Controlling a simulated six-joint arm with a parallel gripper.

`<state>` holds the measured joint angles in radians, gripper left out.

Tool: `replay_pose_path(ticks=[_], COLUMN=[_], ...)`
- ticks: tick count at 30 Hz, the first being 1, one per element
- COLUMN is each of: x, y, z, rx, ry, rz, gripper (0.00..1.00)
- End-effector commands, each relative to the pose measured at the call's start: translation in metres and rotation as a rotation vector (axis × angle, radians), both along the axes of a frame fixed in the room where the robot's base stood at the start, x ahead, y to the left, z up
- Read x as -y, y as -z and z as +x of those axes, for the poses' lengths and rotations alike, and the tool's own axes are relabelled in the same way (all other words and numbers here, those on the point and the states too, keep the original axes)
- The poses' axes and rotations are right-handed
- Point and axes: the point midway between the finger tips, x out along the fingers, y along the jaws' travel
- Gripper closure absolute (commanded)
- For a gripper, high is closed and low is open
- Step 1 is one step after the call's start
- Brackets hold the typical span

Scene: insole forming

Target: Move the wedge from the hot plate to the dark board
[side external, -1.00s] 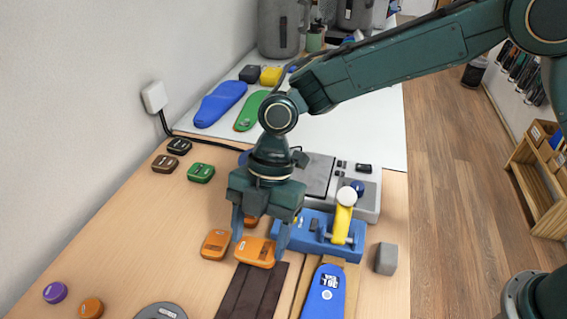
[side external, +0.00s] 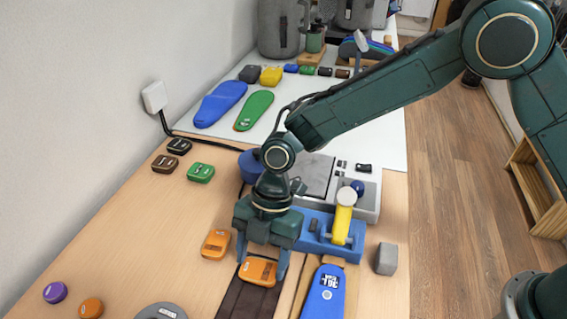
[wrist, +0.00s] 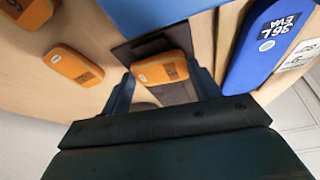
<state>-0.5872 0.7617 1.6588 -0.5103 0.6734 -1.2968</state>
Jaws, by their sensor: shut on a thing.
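My gripper (side external: 261,260) is shut on an orange wedge (side external: 259,272), with one finger at each side of it. The wedge also shows between the fingers in the wrist view (wrist: 160,68). It is at the far end of the dark board (side external: 243,303), over its surface; I cannot tell whether it touches. The board is partly hidden by the wedge and fingers. The hot plate (side external: 313,172), a grey unit with a dark top, stands behind my gripper and is partly hidden by it.
Another orange wedge (side external: 215,243) lies left of my gripper. A blue clamp with a yellow lever (side external: 342,225) stands close on the right. A blue insole (side external: 323,295) lies right of the board, and a grey block (side external: 386,259) beyond. The left of the table has free room.

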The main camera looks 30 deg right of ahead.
Motion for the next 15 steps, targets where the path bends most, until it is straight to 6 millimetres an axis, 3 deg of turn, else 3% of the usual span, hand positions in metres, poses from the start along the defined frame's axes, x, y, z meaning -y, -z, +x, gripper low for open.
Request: replay_pose_path(ticks=[11, 12, 15], x=[-0.0001, -0.0001, -0.0001], y=[0.0027, 0.0031, 0.0028], z=[-0.0001, 0.0, 0.0], rx=[0.0, 0.0, 0.001], ry=[0.0, 0.0, 0.0], rz=[0.0, 0.0, 0.001], gripper=[0.59, 0.37, 0.17])
